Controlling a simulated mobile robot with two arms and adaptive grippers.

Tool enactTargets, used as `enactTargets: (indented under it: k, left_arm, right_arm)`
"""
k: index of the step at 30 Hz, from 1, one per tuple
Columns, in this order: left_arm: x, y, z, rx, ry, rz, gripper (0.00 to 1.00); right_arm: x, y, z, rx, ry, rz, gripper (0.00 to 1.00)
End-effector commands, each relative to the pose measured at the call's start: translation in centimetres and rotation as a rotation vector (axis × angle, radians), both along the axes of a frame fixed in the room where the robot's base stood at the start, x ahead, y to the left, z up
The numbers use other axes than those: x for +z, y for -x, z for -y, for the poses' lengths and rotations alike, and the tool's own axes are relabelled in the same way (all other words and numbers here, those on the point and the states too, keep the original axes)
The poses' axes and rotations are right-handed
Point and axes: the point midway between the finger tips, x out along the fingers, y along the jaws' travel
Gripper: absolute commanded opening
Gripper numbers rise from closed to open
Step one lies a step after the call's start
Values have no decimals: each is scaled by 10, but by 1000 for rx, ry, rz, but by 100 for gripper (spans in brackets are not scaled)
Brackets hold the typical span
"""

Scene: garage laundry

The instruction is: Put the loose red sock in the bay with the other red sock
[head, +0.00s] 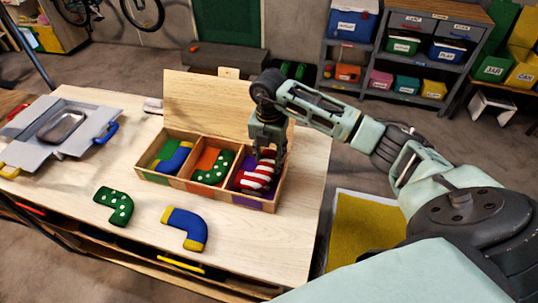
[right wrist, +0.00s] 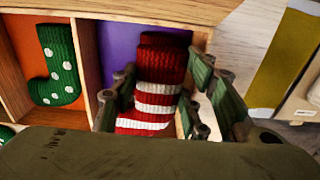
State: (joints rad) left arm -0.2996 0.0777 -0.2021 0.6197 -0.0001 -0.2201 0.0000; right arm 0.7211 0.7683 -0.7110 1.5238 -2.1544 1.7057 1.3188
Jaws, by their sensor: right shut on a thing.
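A wooden box (head: 205,191) with three bays stands on the table. My right gripper (head: 268,156) reaches down into its right, purple-lined bay (right wrist: 118,40). It is shut on a red sock with white stripes (head: 252,182); in the right wrist view this sock (right wrist: 158,88) lies between the two fingers (right wrist: 160,98). A darker red piece (right wrist: 164,39) shows behind it in the same bay, probably the other red sock, mostly hidden. Whether the held sock rests on it or on the bay floor I cannot tell. My left gripper is not in view.
The middle orange bay holds a green dotted sock (head: 213,169); the left bay holds a blue and yellow one (head: 175,158). A loose green dotted sock (head: 114,206) and a blue and yellow sock (head: 187,228) lie in front. A grey case (head: 90,112) sits left. The raised lid (head: 210,105) stands behind.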

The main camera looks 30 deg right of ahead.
Motion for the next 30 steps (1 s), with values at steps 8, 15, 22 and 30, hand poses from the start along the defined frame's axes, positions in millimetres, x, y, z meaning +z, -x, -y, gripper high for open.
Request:
enactTargets:
  k: [8, 15, 22, 30]
  left_arm:
    - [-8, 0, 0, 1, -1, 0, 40]
    - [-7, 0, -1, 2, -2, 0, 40]
    - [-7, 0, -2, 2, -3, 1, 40]
    - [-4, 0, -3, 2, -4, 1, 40]
  right_arm:
    - [-10, 0, 0, -1, 0, 0, 17]
    - [-9, 0, 0, -1, 0, 0, 52]
    - [-9, 0, 1, -1, 1, -1, 60]
    - [-6, 0, 1, -1, 1, -2, 60]
